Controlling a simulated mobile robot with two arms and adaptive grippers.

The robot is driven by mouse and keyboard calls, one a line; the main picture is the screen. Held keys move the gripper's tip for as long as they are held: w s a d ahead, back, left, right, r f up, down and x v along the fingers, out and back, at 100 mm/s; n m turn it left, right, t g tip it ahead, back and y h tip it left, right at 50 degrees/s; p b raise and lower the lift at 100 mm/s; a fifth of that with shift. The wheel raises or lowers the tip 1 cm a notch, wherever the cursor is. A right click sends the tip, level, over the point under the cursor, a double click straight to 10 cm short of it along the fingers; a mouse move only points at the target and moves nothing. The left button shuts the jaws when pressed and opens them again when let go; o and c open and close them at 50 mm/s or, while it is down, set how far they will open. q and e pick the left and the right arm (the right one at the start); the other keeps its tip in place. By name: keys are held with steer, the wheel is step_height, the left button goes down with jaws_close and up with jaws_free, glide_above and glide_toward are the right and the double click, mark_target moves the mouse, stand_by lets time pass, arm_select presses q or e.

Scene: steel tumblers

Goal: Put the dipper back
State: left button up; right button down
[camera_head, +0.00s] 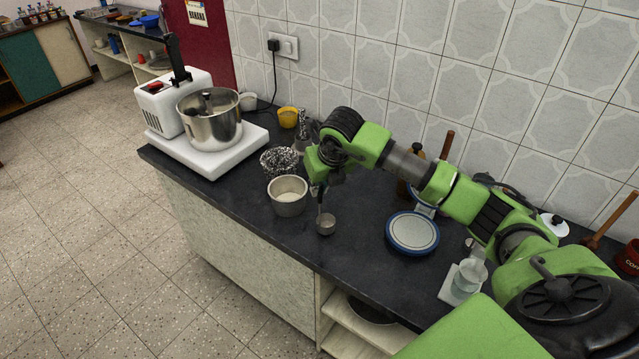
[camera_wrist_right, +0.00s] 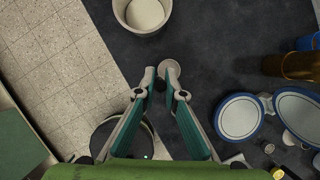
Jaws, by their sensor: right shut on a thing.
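The dipper (camera_head: 326,224) is a small steel cup with a thin upright handle, seen in front of my right arm in the head view. My right gripper (camera_head: 321,187) is shut on its handle near the top, and the cup hangs below the fingers. In the right wrist view the fingertips of my right gripper (camera_wrist_right: 160,78) close together, with the dipper's cup (camera_wrist_right: 172,68) just beyond them. I cannot tell whether the cup touches the counter. My left gripper is not in view.
The dark counter (camera_head: 270,235) has free room in front of the pot. A steel-wool-like heap (camera_head: 279,160) and a white mixer (camera_head: 190,105) with a steel bowl stand further left. A blue-rimmed plate (camera_head: 412,233) and a glass (camera_head: 468,278) lie to the right.

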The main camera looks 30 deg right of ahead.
steer(key=shift+f, duration=0.35)
steer(key=c, duration=2.1)
jaws_free()
steer(key=shift+c, duration=0.2)
steer(key=b+v, duration=0.2)
steer(key=v, duration=1)
steer(key=shift+b, duration=0.4)
